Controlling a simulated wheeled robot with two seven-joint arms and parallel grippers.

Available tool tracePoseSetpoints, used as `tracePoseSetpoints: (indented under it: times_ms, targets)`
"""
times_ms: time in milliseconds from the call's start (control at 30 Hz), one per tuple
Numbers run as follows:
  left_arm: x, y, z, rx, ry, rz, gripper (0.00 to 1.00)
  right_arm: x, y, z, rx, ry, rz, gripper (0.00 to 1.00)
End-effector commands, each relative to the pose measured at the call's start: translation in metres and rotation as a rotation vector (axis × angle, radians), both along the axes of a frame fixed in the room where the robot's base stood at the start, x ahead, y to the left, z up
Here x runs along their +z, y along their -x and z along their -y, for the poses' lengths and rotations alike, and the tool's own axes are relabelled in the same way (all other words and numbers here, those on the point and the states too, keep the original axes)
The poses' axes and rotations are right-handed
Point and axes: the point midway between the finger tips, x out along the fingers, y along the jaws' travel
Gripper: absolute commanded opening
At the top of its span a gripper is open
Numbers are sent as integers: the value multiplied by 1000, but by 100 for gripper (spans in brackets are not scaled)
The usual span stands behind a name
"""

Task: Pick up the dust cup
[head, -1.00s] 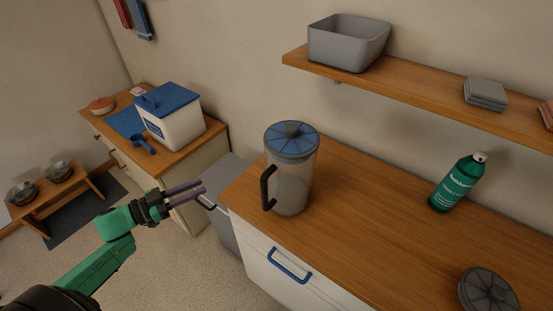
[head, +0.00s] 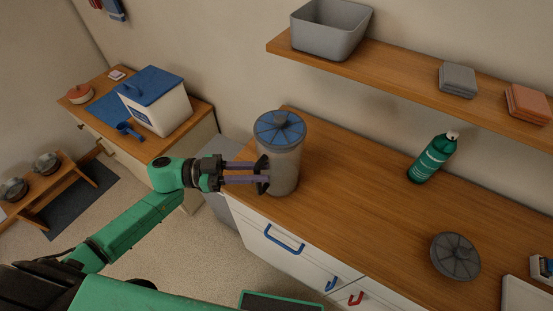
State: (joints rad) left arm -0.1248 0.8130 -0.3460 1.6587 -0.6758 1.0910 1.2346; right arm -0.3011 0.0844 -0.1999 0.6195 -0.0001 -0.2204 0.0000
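The dust cup (head: 285,172) is a tall translucent grey cup with a round blue-and-grey lid and a dark handle on its left side. It stands upright near the left end of the wooden counter. My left gripper (head: 263,172) reaches in from the left at the handle. Its two purple fingers are apart, one above the other in the picture, with their tips at the handle. They partly cover it, and I cannot tell whether they touch it. My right gripper is not in view.
On the counter (head: 350,202) are a green spray bottle (head: 433,158) and a round grey slotted disc (head: 455,256). A shelf (head: 400,85) above holds a grey bin (head: 330,30). A white tub with blue lid (head: 158,103) stands on the left cabinet. The counter between cup and bottle is clear.

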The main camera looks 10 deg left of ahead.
Motion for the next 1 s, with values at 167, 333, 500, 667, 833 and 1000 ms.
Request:
tracePoseSetpoints:
  times_ms: [167, 333, 500, 667, 833, 1000]
  targets:
    - [-1, -1, 3, 0, -1, 1, 27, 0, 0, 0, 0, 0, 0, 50]
    - [-1, -1, 3, 1, -1, 1, 0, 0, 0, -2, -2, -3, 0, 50]
    - [-1, -1, 3, 1, -1, 0, 0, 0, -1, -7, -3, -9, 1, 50]
    - [-1, -1, 2, 1, -1, 0, 0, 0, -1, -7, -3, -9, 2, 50]
    - [-1, -1, 2, 1, -1, 0, 0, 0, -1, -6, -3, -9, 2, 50]
    - [-1, -1, 2, 1, -1, 0, 0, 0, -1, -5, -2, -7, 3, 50]
